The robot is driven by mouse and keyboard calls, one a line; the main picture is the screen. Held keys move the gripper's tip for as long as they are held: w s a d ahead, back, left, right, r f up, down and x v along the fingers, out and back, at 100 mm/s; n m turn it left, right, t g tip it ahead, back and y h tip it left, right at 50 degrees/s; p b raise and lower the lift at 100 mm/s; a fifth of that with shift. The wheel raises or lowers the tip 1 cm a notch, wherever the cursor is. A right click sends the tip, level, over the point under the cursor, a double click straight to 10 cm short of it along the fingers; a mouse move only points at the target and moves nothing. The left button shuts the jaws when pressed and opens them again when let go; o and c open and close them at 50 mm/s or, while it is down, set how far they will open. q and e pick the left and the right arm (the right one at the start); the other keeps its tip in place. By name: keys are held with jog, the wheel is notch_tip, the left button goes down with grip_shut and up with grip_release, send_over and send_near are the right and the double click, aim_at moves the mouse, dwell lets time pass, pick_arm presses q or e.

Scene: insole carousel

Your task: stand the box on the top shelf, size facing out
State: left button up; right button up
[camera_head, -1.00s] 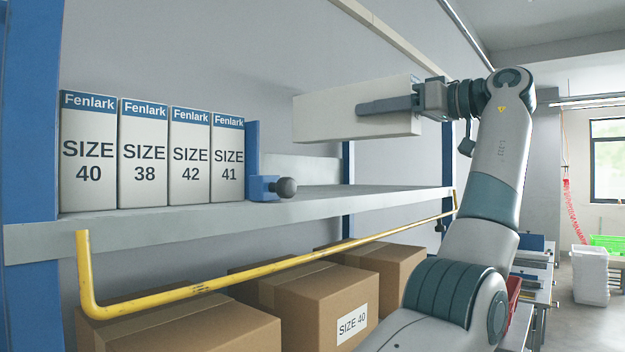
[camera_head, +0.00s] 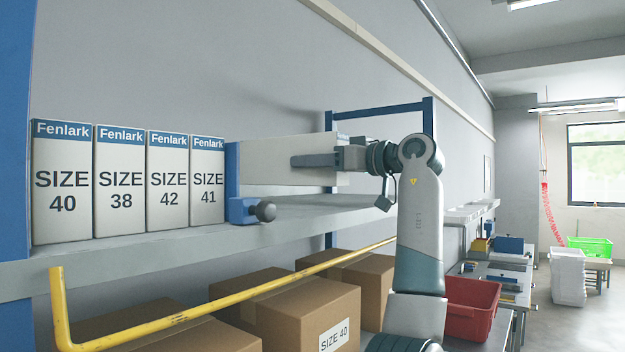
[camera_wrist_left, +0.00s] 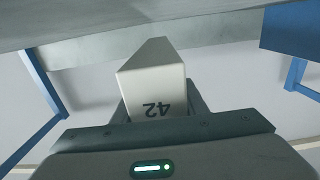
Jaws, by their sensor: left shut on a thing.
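My left gripper (camera_head: 302,160) is shut on a white box (camera_head: 264,163), which lies level with its long side across the head view. In the left wrist view the box (camera_wrist_left: 152,82) shows an upside-down 42 on its near end, between the fingers. The box is just right of a blue bookend (camera_head: 233,170) with a dark knob, which hides its left end. It is over the top shelf (camera_head: 150,253); I cannot tell whether it touches. Left of the bookend stand white Fenlark boxes, SIZE 40, 38, 42 and 41 (camera_head: 207,185). My right gripper is out of view.
A yellow rail (camera_head: 230,300) runs along the front below the shelf. Brown cartons (camera_head: 308,310) sit under it, one labelled SIZE 40. A red bin (camera_head: 470,305) is at the lower right. The shelf right of the bookend is free below the held box.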

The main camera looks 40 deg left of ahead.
aim_at(313, 180)
pick_arm(q)
jog(key=shift+f+p, duration=0.85)
jog(key=shift+f, duration=1.15)
jog(key=o, duration=1.1)
jog(key=shift+f, duration=0.1)
jog(key=shift+o, duration=0.2)
jog(key=shift+d, duration=0.1)
